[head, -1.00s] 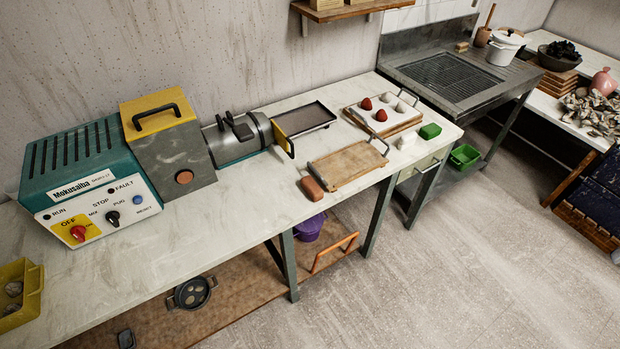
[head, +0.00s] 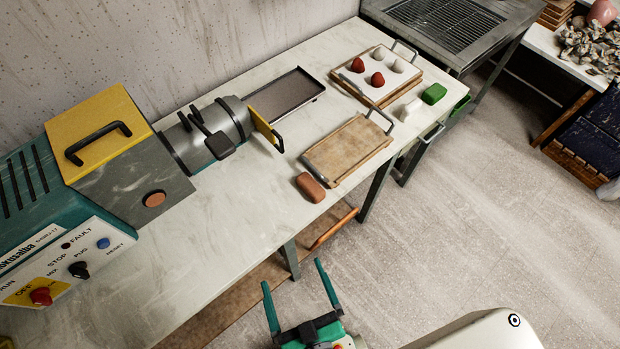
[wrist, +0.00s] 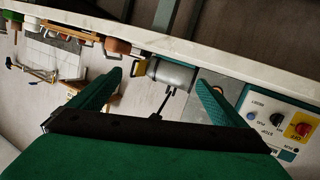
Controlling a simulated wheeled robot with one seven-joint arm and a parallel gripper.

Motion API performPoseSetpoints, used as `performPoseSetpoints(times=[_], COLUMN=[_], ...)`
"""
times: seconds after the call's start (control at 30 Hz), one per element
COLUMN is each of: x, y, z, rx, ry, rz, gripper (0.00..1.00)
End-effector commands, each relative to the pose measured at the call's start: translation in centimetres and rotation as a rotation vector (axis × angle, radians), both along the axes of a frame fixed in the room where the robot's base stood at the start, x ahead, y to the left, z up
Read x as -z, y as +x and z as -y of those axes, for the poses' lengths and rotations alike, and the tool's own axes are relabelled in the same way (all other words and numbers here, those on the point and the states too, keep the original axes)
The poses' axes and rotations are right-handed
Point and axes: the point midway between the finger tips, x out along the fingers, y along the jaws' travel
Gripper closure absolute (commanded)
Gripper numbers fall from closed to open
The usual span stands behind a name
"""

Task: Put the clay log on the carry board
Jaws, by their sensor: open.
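The clay log (head: 310,187), a reddish-brown rounded block, lies on the bench near its front edge. It also shows as a brown end in the wrist view (wrist: 118,45). The carry board (head: 347,150), a tan wooden board with a metal handle at each end, lies flat just beyond the log, at its upper right. The log is beside the board, not on it. My gripper (head: 292,273) is open and empty, in front of the bench edge and nearer to me than the log. Its two green fingers are spread wide in the wrist view (wrist: 158,80).
The pug mill (head: 215,135) stands left of the log, with a dark tray (head: 287,92) behind. A second board (head: 352,97) holds red and white balls. A white block (head: 411,108) and green block (head: 434,93) sit to the right. Bench space left of the log is clear.

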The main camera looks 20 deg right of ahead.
Motion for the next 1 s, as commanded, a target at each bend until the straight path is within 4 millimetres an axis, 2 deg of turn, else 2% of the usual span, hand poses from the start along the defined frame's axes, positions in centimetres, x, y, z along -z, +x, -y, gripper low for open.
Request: performPoseSetpoints(times=[0.03, 0.27, 0.5, 0.8, 1.0], x=[0.0, -0.8, -4.5, -10.7, -15.5], y=[1.9, 9.7, 17.2, 23.2, 25.5], z=[1.1, 6.8, 13.3, 20.9, 26.3], rx=[-0.002, 0.049, 0.185, 0.418, 0.628], ry=[-0.053, -0.287, -0.475, -0.591, -0.598], rz=[0.016, 0.047, 0.078, 0.091, 0.078], gripper=[0.04, 0.04, 0.04, 0.04, 0.04])
